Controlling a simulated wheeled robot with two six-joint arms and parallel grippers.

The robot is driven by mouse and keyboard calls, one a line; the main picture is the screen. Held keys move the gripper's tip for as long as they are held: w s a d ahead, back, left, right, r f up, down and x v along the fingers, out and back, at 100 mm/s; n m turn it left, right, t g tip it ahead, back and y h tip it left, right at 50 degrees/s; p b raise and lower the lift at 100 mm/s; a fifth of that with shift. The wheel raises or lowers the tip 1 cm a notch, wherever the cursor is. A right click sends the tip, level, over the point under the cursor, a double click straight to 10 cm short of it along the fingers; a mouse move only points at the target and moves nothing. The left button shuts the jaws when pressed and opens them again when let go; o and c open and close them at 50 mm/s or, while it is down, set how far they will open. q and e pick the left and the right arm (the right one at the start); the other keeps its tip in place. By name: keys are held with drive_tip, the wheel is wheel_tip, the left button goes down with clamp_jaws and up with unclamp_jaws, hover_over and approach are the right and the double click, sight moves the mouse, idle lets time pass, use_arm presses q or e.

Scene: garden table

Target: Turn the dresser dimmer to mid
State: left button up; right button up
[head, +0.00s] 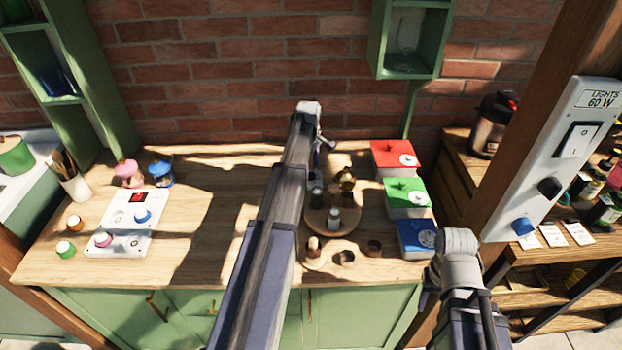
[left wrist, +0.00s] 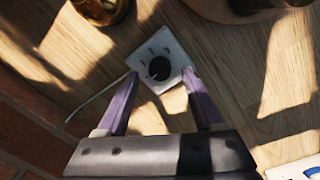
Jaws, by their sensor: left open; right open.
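The dimmer is a small white square plate (left wrist: 177,51) with a round black knob (left wrist: 159,68) and dark tick marks, lying on the wooden top in the left wrist view. A pale cord runs from it to the lower left. I cannot read clearly where the knob points. My left gripper (left wrist: 158,76) is open, its two purple fingers on either side of the plate's near part, with the knob between and just beyond the tips. I cannot tell whether they touch it.
A brass pot (head: 347,178) and a round wooden tray (head: 326,226) stand close by. Red (head: 391,152), green (head: 408,193) and blue (head: 414,246) boxes line the right edge. A white panel with knobs (head: 122,238) lies left. The brick wall (head: 230,80) is behind.

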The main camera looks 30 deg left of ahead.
use_arm(q)
wheel_tip(320, 180, down, 2)
drive_tip(key=shift+f+b, duration=0.1)
drive_tip(key=shift+b, duration=0.5)
clamp_jaws()
